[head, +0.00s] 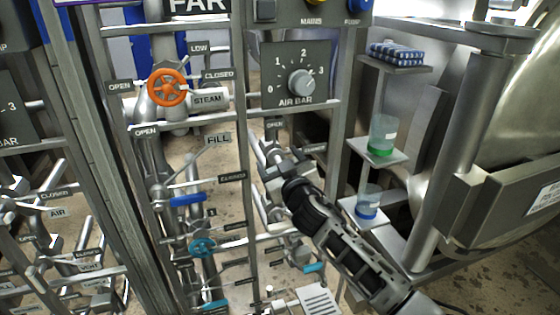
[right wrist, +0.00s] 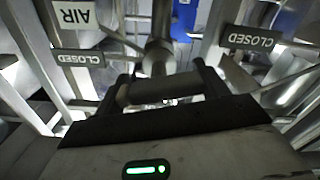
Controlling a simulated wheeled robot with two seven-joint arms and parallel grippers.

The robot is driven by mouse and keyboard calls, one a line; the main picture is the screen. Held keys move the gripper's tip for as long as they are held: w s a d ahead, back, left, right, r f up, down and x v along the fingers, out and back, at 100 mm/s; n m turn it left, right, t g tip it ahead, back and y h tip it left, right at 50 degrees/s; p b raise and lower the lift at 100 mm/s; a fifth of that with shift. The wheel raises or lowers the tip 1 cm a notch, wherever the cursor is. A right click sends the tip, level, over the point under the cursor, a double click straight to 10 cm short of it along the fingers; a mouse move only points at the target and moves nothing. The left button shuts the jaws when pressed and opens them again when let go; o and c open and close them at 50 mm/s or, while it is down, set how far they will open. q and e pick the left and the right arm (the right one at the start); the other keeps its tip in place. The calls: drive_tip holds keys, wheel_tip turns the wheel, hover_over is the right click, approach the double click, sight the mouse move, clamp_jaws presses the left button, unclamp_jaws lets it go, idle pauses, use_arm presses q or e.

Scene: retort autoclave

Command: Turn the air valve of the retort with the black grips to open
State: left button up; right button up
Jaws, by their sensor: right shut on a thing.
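My right gripper (head: 278,160) reaches in from the lower right to the air valve on the panel, just under an OPEN label (head: 275,125) and left of a CLOSED label (head: 315,148). In the right wrist view my right gripper (right wrist: 168,88) is shut on the valve's handle, a dark bar (right wrist: 160,92) lying across between the two fingers. A grey pipe (right wrist: 158,52) runs away behind it. An AIR label (right wrist: 75,14) and a CLOSED label (right wrist: 250,39) show upside down there. In the head view the gripper largely hides the handle. My left gripper is not in view.
An orange STEAM handwheel (head: 167,87), a blue lever (head: 188,200) and a blue handwheel (head: 202,247) sit left of the gripper. The AIR BAR dial (head: 295,76) is above. Shelves with a green-based beaker (head: 382,136) and a blue-based jar (head: 368,202) stand close on the right.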

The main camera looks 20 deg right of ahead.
drive_tip(key=shift+a+f+n+p, duration=0.15)
drive_tip(key=shift+n+p, duration=0.4)
drive_tip(key=shift+n, duration=3.05)
drive_tip(key=shift+a+f+n+p, duration=0.15)
drive_tip(key=shift+n+p, duration=0.4)
drive_tip(key=shift+n, duration=3.05)
drive_tip(key=shift+d, duration=0.1)
drive_tip(key=o, duration=1)
drive_tip(key=s, duration=1.6)
drive_tip(key=shift+d, duration=0.3)
